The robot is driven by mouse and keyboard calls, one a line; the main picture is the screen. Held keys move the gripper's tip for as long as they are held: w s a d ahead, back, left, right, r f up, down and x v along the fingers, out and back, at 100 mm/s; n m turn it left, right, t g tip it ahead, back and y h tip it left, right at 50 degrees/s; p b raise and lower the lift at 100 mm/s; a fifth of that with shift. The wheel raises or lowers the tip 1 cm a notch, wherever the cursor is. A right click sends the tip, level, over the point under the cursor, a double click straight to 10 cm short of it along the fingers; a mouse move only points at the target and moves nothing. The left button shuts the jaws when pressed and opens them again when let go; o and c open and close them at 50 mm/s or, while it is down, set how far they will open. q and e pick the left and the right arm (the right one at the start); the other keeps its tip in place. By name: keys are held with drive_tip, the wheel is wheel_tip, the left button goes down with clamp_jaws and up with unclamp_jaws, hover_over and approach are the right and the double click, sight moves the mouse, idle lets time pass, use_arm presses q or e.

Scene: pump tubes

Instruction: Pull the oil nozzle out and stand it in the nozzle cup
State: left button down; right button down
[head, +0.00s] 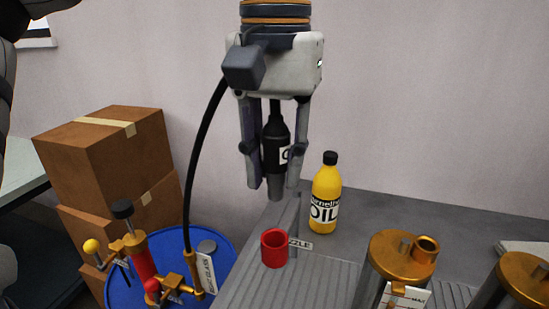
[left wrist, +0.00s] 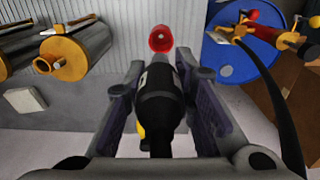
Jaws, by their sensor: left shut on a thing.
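The oil nozzle (head: 275,145) is black with a grey tip and a partly hidden white label. It hangs upright, tip down, between the fingers of my left gripper (head: 272,184), which is shut on it. In the left wrist view the nozzle (left wrist: 160,110) fills the space between the fingers (left wrist: 160,85). The nozzle cup (head: 274,249) is red and open at the top, on the front edge of the grey bench below the nozzle. It also shows in the left wrist view (left wrist: 161,39), beyond the tip. My right gripper is out of view.
A black hose (head: 197,150) curves down to the blue drum (head: 222,252) with a red and brass pump (head: 143,262). A yellow oil bottle (head: 326,195) stands behind the cup. Brass-topped cylinders (head: 402,256) stand at right. Cardboard boxes (head: 105,155) are stacked at left.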

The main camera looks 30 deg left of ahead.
sight(274, 181)
use_arm(q)
drive_tip(key=shift+f, duration=2.85)
drive_tip(key=shift+f, duration=1.75)
drive_tip(key=c, duration=1.2)
unclamp_jaws()
drive_tip(key=shift+c, duration=0.2)
wheel_tip(274, 181, up, 12)
